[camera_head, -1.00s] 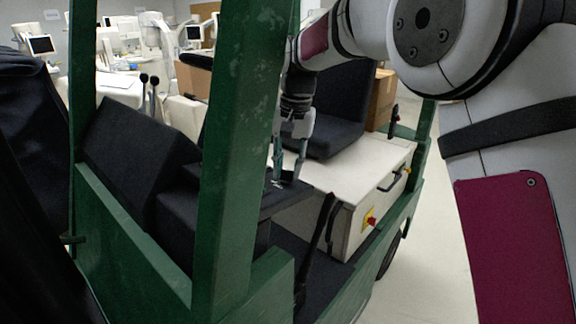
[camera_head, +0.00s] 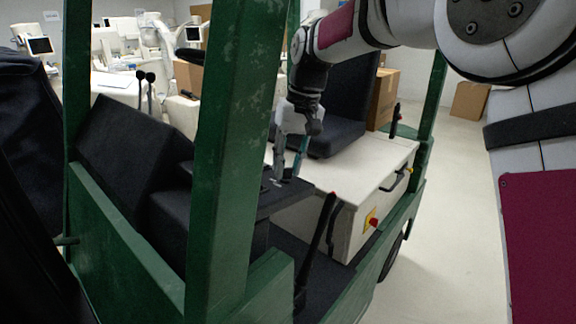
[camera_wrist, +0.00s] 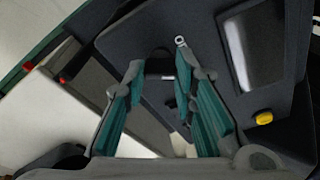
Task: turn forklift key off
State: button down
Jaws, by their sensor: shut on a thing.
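The forklift's dark console (camera_head: 283,197) stands inside the green frame and also shows in the wrist view (camera_wrist: 205,20). My gripper (camera_head: 288,175) points down onto its top. In the wrist view, the teal-padded fingers of my gripper (camera_wrist: 160,73) stand on both sides of a small dark piece with a light edge, the key (camera_wrist: 166,76), and are shut on it. The fingers partly hide the key, and its turn angle cannot be told. A small silver ring (camera_wrist: 181,41) sits on the console just beyond the fingertips.
A dark screen (camera_wrist: 255,47) and a yellow knob (camera_wrist: 264,117) are on the console near the fingers. A green post (camera_head: 232,150) stands left of the gripper. A black lever (camera_head: 319,235) and a red button (camera_head: 373,222) are to the right. The seat (camera_head: 340,110) is behind.

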jog(key=n+b, duration=0.1)
jog(key=n, duration=0.2)
jog(key=n+y, duration=0.1)
jog(key=n, duration=0.1)
jog(key=shift+d+n+g+b, duration=0.1)
jog(key=shift+n+g+b, duration=0.2)
jog(key=shift+n+b, duration=0.1)
dwell(0.4)
jog(key=c, duration=1.3)
grip_release()
jog(key=v, duration=1.2)
